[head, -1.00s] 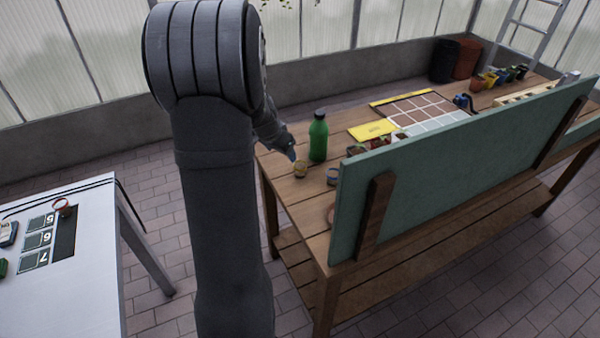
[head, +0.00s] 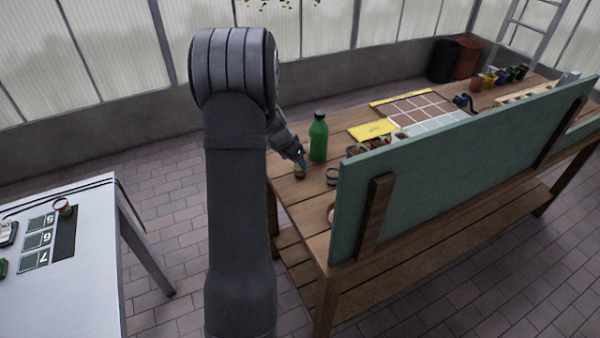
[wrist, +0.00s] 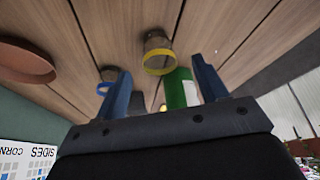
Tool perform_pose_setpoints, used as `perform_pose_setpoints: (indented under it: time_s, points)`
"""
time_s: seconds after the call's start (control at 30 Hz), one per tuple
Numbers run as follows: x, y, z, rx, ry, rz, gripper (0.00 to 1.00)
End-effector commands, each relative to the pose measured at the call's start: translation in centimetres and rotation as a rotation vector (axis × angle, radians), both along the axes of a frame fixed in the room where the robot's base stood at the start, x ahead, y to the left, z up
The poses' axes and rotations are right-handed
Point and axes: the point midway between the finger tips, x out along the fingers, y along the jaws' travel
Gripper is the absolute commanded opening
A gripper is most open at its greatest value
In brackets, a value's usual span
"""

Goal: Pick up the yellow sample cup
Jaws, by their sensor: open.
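The yellow sample cup (head: 299,174) stands on the wooden bench near its left end. In the wrist view the yellow-rimmed cup (wrist: 158,61) shows between the lines of my two blue fingers, beyond their tips. My gripper (head: 301,162) is open, close to the cup in the head view and partly covering it. In the wrist view my gripper (wrist: 161,65) has nothing clearly between its fingers. I cannot tell whether it touches the cup.
A green bottle (head: 318,138) stands close beside the cup. A blue-rimmed cup (head: 332,176) is to the right. A terracotta dish (wrist: 25,62) shows in the wrist view. A green panel (head: 450,165) rises along the bench. A white table (head: 70,290) is at left.

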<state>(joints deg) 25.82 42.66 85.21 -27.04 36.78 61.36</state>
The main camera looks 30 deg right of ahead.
Motion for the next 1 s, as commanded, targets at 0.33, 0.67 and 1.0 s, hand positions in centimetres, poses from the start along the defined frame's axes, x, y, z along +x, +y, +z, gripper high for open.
perform_pose_setpoints:
  time_s: [0.33,0.67,1.0]
  points:
    - [0.5,-2.0,-2.9,0.001,0.002,-0.002,0.66]
    - [1.0,-2.9,-4.9,0.001,-0.002,0.001,0.66]
    - [0.9,-2.8,-4.9,0.000,0.000,0.001,0.27]
